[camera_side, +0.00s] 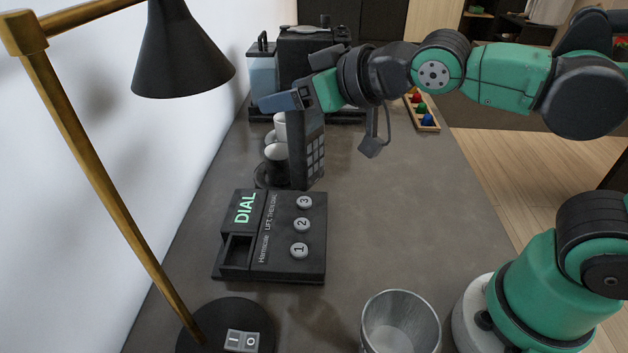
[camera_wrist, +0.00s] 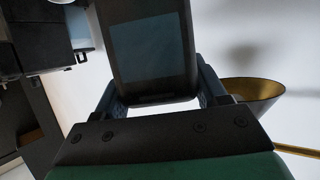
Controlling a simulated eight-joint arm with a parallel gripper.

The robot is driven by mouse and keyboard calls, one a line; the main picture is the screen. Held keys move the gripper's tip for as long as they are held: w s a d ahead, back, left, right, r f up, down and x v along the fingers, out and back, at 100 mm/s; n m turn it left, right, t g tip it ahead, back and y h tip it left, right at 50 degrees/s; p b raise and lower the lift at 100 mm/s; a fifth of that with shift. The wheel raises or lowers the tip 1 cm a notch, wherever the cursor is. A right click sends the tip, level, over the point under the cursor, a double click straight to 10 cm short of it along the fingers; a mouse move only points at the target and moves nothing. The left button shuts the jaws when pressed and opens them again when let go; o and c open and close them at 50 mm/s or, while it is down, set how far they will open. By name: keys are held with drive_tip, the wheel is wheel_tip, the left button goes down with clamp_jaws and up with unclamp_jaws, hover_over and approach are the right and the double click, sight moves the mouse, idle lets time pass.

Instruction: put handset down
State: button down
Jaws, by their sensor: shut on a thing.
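A dark handset (camera_side: 307,148) with a keypad hangs upright from my gripper (camera_side: 292,101) in the side view. My gripper is shut on its upper part. In the wrist view the handset (camera_wrist: 150,50) fills the space between the two fingers (camera_wrist: 155,92), its dark screen facing the camera. The black phone base (camera_side: 272,238) lies on the counter, nearer the side camera than the handset. It bears a green DIAL label, buttons 1, 2 and 3, and an open recess at its left. The handset's lower end is near the base's far edge; I cannot tell whether they touch.
A desk lamp (camera_side: 185,60) leans in from the left. A metal cup (camera_side: 400,325) stands at the front. Cups (camera_side: 276,152) and a coffee machine (camera_side: 315,45) stand behind the handset. A wooden tray (camera_side: 422,112) lies farther back. The middle counter is clear.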

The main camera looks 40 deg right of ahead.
drive_tip(key=s+a+n+g+y, duration=0.3)
drive_tip(key=s+a+n+y, duration=0.35)
drive_tip(key=s+a, duration=0.9)
wheel_tip(320, 180, down, 8)
drive_tip(key=w+a, duration=0.1)
drive_tip(key=a, duration=0.1)
drive_tip(key=shift+w+f, duration=0.2)
drive_tip(key=shift+w, duration=0.15)
drive_tip(key=w+d+f, duration=0.1)
drive_tip(key=w+d, duration=0.2)
drive_tip(key=w, duration=0.5)
drive_tip(key=w+d+f, duration=0.2)
drive_tip(key=w+d, duration=0.1)
drive_tip(key=w, duration=0.5)
drive_tip(key=shift+w, duration=0.35)
drive_tip(key=shift+f, duration=0.1)
